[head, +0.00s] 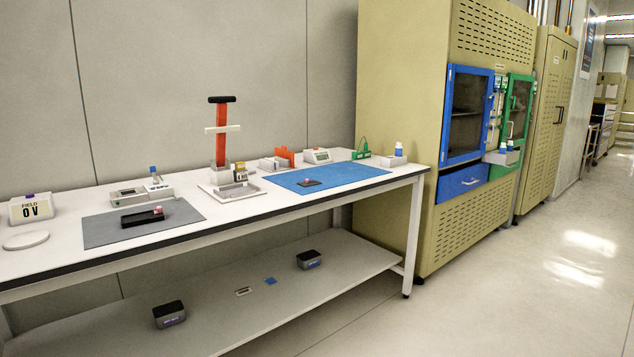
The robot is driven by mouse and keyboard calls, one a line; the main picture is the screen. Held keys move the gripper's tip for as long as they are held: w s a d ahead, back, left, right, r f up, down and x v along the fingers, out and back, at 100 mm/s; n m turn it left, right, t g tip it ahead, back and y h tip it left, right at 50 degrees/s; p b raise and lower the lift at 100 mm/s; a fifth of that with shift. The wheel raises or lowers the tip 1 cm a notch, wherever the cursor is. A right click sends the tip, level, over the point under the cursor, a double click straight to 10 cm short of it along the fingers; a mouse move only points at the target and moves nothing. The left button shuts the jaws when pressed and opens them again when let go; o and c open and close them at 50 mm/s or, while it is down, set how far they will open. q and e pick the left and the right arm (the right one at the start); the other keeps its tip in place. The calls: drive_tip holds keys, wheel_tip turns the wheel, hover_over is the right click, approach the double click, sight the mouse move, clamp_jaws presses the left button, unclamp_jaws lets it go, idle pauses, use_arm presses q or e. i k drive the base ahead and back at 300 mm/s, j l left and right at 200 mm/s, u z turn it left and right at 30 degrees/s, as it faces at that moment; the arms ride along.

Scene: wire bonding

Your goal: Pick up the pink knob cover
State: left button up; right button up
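Two small pink pieces show in the head view, and at this size I cannot tell which is the knob cover. One pink piece (158,210) sits at the right end of a black block or tray (136,219) on the grey mat. The other pink piece (307,180) sits on a small dark plate (312,184) on the blue mat. Neither of my grippers is in view.
The white table (60,254) holds a grey mat (100,236), a blue mat (345,173), a red upright stand (221,135) and a "FIELD 0 V" box (31,208). The lower shelf (330,287) holds small dark boxes. A yellow cabinet (400,100) stands right; floor is clear in front.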

sight(307, 182)
drive_tip(key=i+l, duration=0.15)
drive_tip(key=l, duration=0.2)
drive_tip(key=i+l+u, duration=0.1)
drive_tip(key=l, duration=0.3)
drive_tip(key=i+l, duration=0.25)
drive_tip(key=l+u, duration=0.05)
drive_tip(key=l, duration=0.05)
